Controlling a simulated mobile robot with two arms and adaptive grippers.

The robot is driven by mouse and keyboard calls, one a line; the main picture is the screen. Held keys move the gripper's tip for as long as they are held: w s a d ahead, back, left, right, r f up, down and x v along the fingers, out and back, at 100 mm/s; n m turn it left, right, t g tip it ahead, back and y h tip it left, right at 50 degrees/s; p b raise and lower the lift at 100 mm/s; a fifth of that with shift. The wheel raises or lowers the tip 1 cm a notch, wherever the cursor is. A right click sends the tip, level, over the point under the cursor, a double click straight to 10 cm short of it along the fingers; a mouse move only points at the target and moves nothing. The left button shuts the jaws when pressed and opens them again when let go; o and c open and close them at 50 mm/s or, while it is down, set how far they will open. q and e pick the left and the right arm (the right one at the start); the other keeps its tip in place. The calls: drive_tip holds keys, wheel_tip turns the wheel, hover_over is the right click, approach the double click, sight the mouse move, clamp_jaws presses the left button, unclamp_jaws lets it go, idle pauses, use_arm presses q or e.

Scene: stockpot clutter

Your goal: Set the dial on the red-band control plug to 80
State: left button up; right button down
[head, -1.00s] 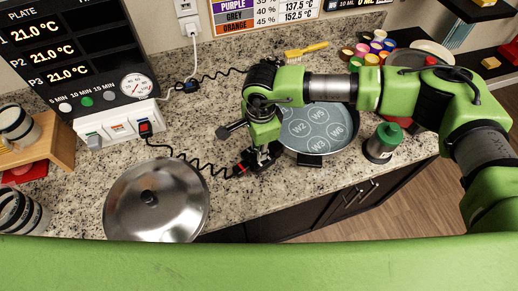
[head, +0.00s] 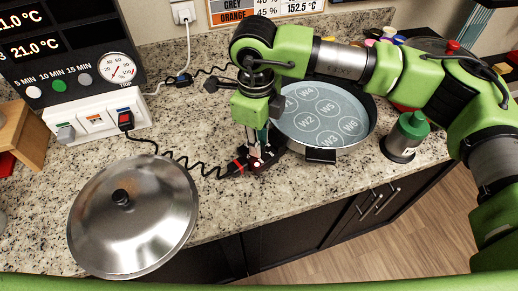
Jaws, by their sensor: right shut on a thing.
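The red-band control plug (head: 238,166) is a dark body with a red band at the end of a black coiled cord. It lies on the granite counter (head: 215,115) at the left front of a round pan (head: 318,113). My right gripper (head: 257,160) points down over the plug's body and is shut at it, hiding most of it. The dial's reading cannot be made out. The coiled cord runs left to a red-topped switch (head: 125,120) on the white power strip. My left gripper is not in view.
A steel lid (head: 133,215) lies on the counter at the front left. A green-capped bottle (head: 405,137) stands right of the pan. A control panel (head: 70,50) with a gauge stands at the back left. The counter's front edge runs close to the plug.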

drive_tip(key=shift+m+b, duration=0.75)
drive_tip(key=shift+m, duration=0.05)
drive_tip(key=c, duration=1.8)
unclamp_jaws()
drive_tip(key=r, duration=1.2)
drive_tip(key=shift+s+a, duration=0.2)
drive_tip(key=shift+s, duration=0.05)
drive_tip(key=shift+r, duration=0.1)
